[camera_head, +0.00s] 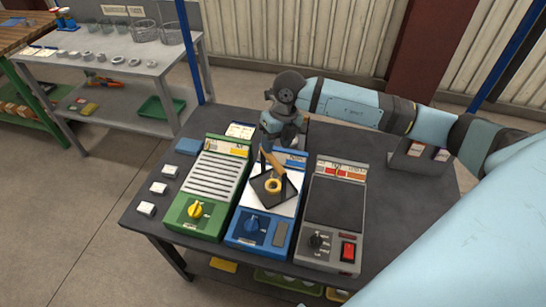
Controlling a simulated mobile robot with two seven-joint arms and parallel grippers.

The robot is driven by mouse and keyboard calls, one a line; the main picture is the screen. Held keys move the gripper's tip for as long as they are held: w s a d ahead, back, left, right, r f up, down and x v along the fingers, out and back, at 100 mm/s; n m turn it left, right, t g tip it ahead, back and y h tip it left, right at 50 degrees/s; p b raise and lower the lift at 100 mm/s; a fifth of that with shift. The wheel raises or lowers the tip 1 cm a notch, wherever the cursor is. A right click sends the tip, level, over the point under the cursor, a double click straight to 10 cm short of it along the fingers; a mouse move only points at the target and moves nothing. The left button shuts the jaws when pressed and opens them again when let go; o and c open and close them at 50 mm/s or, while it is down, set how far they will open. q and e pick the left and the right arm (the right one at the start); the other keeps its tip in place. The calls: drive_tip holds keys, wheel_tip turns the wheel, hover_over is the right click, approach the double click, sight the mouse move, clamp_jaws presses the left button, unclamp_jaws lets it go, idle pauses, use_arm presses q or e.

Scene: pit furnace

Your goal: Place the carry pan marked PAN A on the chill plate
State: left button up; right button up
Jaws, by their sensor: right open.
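A small dark square carry pan (262,197) with a tan handle (273,162) sits over the white top of the blue unit (248,228). A yellow ring (273,186) lies in the pan. Any PAN A marking is too small to read. The blue unit with the white top looks like the chill plate, but its label is not legible. My right gripper (281,146) is open, pointing down at the back of the blue unit, close to the handle's upper end. Whether the fingers touch the handle cannot be told. My left gripper is not in view.
A green slatted unit (217,174) stands left of the blue unit, and a grey unit with a dark top (335,202) stands right. Small white blocks (158,188) lie at the table's left edge. A grey holder (407,161) stands at the right. A side bench (115,52) holds rings and baskets.

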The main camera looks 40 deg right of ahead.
drive_tip(key=shift+d+r, duration=0.2)
drive_tip(key=shift+r, duration=0.8)
drive_tip(key=shift+d+r, duration=0.15)
drive_tip(key=shift+r, duration=0.85)
